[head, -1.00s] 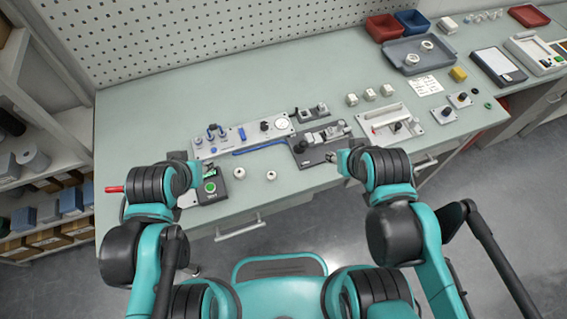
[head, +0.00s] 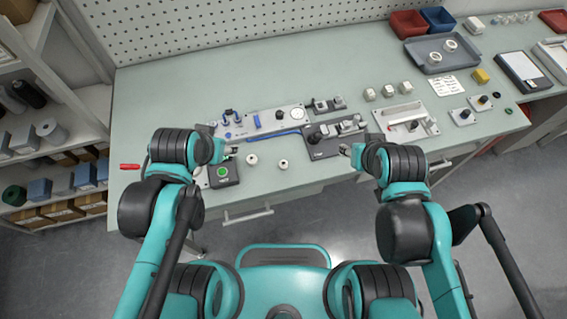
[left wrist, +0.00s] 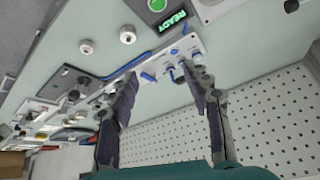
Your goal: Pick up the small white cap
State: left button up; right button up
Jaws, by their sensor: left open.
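Two small white caps stand apart on the table in front of the panels. The left one (head: 252,160) is nearer the green-button READY box (head: 222,174); the right one (head: 283,164) is nearer the dark fixture. In the left wrist view, both caps (left wrist: 127,35) (left wrist: 86,47) are at the upper left, beyond the fingertips. My left gripper (head: 232,151) is just left of the left cap, above the READY box. Its fingers (left wrist: 163,84) are spread and empty. My right gripper (head: 345,150) is beside the dark fixture's right end; its fingers are too small to read.
A panel with blue connectors and a gauge (head: 275,120) lies behind the caps. The dark fixture (head: 322,150) stands to their right. A white tray with a handle (head: 408,130) and several pale blocks are farther right. The table right around the caps is clear.

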pick_arm(q)
jog(key=w+d+f+m+g, duration=0.2)
jog(key=w+d+m+g, duration=0.1)
jog(key=d+m, duration=0.4)
jog(key=m+g+p, duration=0.1)
jog(key=m+g, duration=0.2)
jog(key=m, duration=0.3)
send_over(284, 163)
jog(key=f, duration=0.5)
jog(key=shift+a, duration=0.3)
notch_tip(284, 163, down, 3)
jog(key=shift+s+d+r+b, duration=0.1)
jog(key=shift+r+b, duration=0.1)
jog(key=shift+b, duration=0.15)
jog(key=f+b, duration=0.2)
jog(key=f, duration=0.3)
jog(key=shift+d+f+b, duration=0.2)
jog(key=shift+b, duration=0.1)
jog(key=shift+r, duration=0.1)
jog(key=shift+c, duration=0.4)
jog(key=c, duration=0.7)
